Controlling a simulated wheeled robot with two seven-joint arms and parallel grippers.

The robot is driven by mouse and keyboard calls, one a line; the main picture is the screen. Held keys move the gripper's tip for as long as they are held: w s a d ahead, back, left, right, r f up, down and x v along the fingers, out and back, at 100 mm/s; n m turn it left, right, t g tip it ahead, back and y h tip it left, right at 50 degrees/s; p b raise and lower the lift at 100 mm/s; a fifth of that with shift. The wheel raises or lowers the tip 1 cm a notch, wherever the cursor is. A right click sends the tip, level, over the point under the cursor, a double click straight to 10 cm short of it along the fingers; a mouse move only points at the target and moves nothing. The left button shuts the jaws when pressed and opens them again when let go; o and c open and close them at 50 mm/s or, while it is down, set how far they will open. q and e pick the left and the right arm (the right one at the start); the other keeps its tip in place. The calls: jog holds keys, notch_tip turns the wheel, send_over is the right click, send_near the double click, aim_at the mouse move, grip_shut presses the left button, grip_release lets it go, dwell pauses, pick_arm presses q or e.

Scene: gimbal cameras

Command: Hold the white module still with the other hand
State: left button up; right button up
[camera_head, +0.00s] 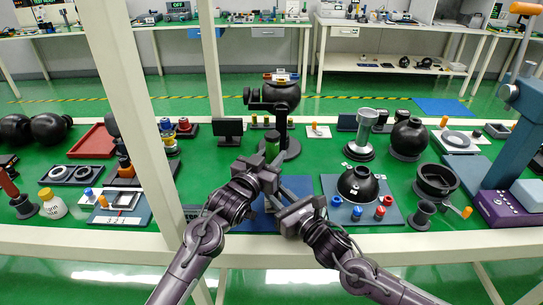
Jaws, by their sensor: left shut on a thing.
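My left gripper (268,168) is over the middle of the bench, pointing away from me, and is shut on what looks like a dark cylinder with a green part (272,147), upright at its fingertips. My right gripper (284,207) is just in front and to the right, low over a blue mat (303,188); its fingers point left. Whether it is open or touching something is hidden by its own body. I cannot make out a white module between the grippers. A small white block with an orange knob (318,132) stands farther back.
A black gimbal camera (278,97) stands behind the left gripper. A black dome on a grey tray (358,184) with red and blue knobs is close to the right. A white numbered tray (118,219) is at left. A cream post (135,110) stands at left.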

aim_at(269, 142)
pick_arm(q)
jog(key=shift+f, duration=0.75)
pick_arm(e)
jog(key=shift+a, duration=0.1)
dwell(1.7)
pick_arm(q)
jog(key=shift+r, duration=3.45)
pick_arm(e)
jog(key=o, duration=1.1)
jog(key=shift+c, duration=0.2)
